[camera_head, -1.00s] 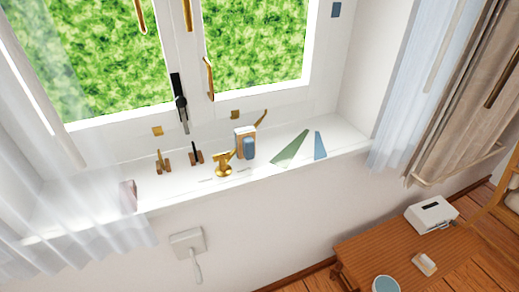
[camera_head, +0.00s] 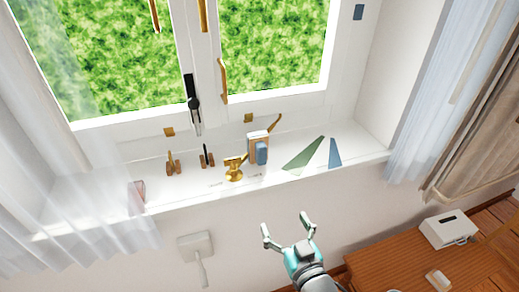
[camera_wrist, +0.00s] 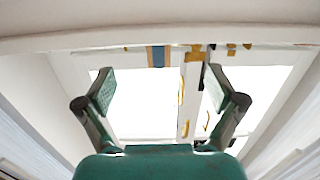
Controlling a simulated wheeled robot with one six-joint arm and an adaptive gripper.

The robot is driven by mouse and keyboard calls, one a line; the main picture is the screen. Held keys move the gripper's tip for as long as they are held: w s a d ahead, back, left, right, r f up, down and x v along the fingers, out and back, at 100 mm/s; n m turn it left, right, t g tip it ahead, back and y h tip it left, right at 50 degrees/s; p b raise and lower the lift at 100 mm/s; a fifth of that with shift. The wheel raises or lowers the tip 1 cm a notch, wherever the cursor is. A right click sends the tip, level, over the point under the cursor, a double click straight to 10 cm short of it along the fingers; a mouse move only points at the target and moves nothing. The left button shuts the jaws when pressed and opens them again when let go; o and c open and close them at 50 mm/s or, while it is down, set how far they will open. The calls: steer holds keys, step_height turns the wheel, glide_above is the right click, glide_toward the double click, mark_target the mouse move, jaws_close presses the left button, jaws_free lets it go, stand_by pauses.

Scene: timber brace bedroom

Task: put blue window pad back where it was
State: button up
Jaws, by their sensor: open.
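A small blue pad (camera_head: 262,153) rests against the front of a white and wooden block (camera_head: 252,139) on the window sill. Which one is the window pad I cannot tell for sure. My gripper (camera_head: 286,225) is open and empty, in front of and below the sill, apart from everything there. In the wrist view my open fingers (camera_wrist: 160,88) face up toward the sill edge and window; a blue patch (camera_wrist: 157,55) shows between them.
On the sill (camera_head: 205,198) stand a gold stand (camera_head: 234,170), small wooden holders (camera_head: 173,163) and a green wedge (camera_head: 303,154). Sheer curtains (camera_head: 430,90) hang at both sides. A wooden table (camera_head: 400,265) with a white box (camera_head: 449,229) is lower right.

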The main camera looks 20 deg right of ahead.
glide_toward(259, 137)
steer(key=shift+t, duration=0.4)
steer(key=shift+w+f, duration=0.15)
steer(key=shift+w, duration=2.1)
steer(key=shift+w+f, duration=0.15)
steer(key=shift+w, duration=2.15)
steer(key=shift+c, duration=0.3)
steer(key=c, duration=1.4)
